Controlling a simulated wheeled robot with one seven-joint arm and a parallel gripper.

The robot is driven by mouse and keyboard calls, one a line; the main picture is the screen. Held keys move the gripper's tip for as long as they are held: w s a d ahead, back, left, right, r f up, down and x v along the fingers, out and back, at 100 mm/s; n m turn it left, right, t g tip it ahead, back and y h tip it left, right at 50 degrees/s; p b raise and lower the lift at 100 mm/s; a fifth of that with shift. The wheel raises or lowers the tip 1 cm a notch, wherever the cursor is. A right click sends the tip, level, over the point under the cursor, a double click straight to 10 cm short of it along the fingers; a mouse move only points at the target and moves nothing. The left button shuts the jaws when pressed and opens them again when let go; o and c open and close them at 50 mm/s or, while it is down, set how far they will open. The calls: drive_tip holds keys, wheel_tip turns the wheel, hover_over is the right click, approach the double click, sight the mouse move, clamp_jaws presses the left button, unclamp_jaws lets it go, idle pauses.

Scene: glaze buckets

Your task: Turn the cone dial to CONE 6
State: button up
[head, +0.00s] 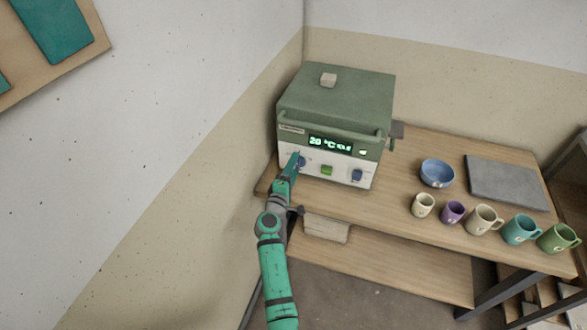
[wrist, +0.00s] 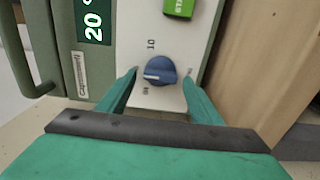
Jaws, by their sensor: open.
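The green kiln (head: 335,98) stands on the wooden bench with its lit display (head: 331,145) reading 20 °C and smaller unclear text. The left blue dial (head: 302,162) is on its pale front panel; it shows close up in the wrist view (wrist: 160,71). In that view, its pale pointer mark points left, between a "10" label and another that looks like "06". A label at the dial's right is partly hidden. My gripper (head: 294,157) is open, with one finger on each side of the dial in the wrist view. I cannot tell whether the fingers touch it.
A green button (head: 327,170) and another blue knob (head: 357,175) are to the right on the panel. A handle bar (head: 330,130) runs above the display. A blue bowl (head: 437,173), several mugs and a grey slab (head: 507,182) are farther right on the bench (head: 392,205).

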drive_tip(key=shift+s+d, duration=0.1)
drive_tip(key=shift+s, duration=0.05)
drive_tip(key=v, duration=1)
drive_tip(key=shift+s+a, duration=0.2)
drive_tip(key=shift+s, duration=0.1)
